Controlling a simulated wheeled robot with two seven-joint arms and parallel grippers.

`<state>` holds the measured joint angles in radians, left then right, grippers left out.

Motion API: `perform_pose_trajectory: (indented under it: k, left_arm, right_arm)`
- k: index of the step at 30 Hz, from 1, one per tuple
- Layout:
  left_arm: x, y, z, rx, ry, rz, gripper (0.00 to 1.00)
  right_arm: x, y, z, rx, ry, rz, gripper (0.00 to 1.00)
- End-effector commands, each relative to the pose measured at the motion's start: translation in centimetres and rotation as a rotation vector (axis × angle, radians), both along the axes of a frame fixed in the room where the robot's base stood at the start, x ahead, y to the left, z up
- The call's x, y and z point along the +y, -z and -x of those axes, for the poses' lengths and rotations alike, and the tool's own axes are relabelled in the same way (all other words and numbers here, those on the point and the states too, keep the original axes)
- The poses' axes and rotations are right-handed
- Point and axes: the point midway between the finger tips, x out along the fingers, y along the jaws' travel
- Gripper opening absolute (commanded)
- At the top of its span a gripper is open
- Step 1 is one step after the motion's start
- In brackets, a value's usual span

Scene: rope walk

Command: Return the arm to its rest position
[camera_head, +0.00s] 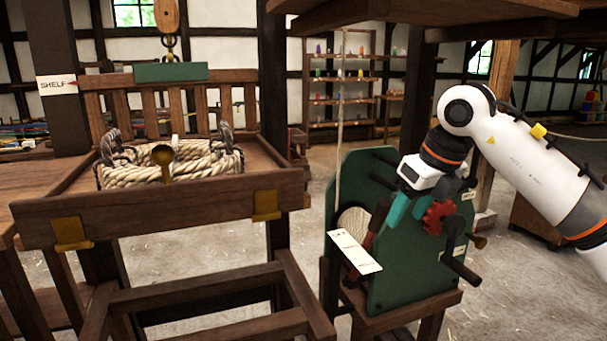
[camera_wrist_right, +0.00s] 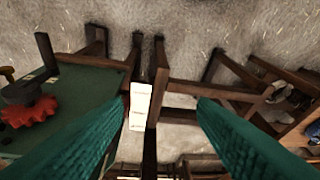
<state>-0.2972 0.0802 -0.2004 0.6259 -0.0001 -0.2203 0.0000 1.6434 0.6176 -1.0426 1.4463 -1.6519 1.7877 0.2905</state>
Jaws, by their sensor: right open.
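My right arm (camera_head: 520,150) comes in from the right. Its gripper (camera_head: 406,214), with teal fingers, hangs in front of the green machine panel (camera_head: 400,285), beside the red gear (camera_head: 437,217). In the right wrist view the two teal fingers of this gripper (camera_wrist_right: 162,98) stand wide apart with nothing between them. The floor and wooden frames show below. The green panel (camera_wrist_right: 85,90) and red gear (camera_wrist_right: 30,113) lie at the left of that view. My left gripper is not in view.
A white card (camera_head: 353,251) sticks out at the machine's left side. A black crank handle (camera_head: 460,268) juts out at its right. A coil of rope (camera_head: 170,165) lies in a wooden tray (camera_head: 160,207) at the left. A dark beam (camera_head: 520,45) hangs overhead.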

Motion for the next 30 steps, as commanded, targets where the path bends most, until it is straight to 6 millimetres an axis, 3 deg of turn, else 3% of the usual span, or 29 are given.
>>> perform_pose_trajectory:
  k: [11,17,20,24,27,30]
  left_arm:
    - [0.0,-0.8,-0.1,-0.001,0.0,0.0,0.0]
    - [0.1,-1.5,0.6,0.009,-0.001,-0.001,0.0]
    - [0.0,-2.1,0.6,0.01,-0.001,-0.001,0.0]
    - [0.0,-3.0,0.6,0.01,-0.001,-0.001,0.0]
    - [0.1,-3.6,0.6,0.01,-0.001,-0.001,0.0]
    - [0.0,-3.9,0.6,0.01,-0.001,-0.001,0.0]
  right_arm:
    - [6.0,5.6,-1.4,0.153,-0.074,-0.357,0.52]
    - [10.3,9.7,-2.5,0.29,-0.04,-0.721,0.52]
    - [12.1,12.7,-3.7,0.381,0.06,-0.987,0.52]
    - [12.2,19.5,-6.3,0.508,0.383,-1.405,0.52]
    - [10.2,26.3,-7.4,0.561,0.699,-1.624,0.52]
    - [7.6,33.3,-7.1,0.588,1.003,-1.746,0.52]
